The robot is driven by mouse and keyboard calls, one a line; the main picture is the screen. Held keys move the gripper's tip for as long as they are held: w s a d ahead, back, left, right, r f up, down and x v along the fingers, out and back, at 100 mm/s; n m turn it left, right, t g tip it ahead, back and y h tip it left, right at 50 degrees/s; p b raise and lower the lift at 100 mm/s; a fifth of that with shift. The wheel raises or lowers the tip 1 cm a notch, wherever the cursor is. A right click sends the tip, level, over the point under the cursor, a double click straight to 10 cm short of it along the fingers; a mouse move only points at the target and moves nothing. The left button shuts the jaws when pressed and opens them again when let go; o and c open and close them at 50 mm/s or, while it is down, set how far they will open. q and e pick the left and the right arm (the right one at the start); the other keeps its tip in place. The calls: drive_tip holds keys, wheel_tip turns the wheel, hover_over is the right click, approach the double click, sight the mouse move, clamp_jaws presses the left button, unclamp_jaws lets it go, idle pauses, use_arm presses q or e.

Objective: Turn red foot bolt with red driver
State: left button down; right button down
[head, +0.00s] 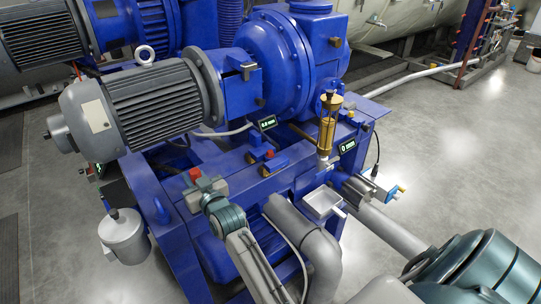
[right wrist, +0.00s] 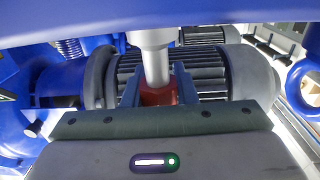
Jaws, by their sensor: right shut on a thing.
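My right gripper (head: 205,190) is over the left part of the blue base frame, below the big grey motor. It also shows in the right wrist view (right wrist: 158,88), with its fingers shut on the red driver (right wrist: 158,95). The driver's red part sits between the fingers, and its pale grey shaft runs toward the blue frame at the top of that view. In the head view a bit of red (head: 195,174) shows at the gripper. The driver's tip is out of sight. I cannot make out the red foot bolt or whether the driver touches it. My left gripper is not in view.
The ribbed motor (head: 155,97) stands close behind the gripper. A red-topped part (head: 268,154) is on the frame to its right. Small displays (head: 347,147) and a brass oiler (head: 327,125) are farther right. A grey canister (head: 124,238) hangs at left.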

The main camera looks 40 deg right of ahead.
idle(0.3)
wheel_tip(320, 180, up, 5)
drive_tip(key=p, duration=0.5)
idle(0.4)
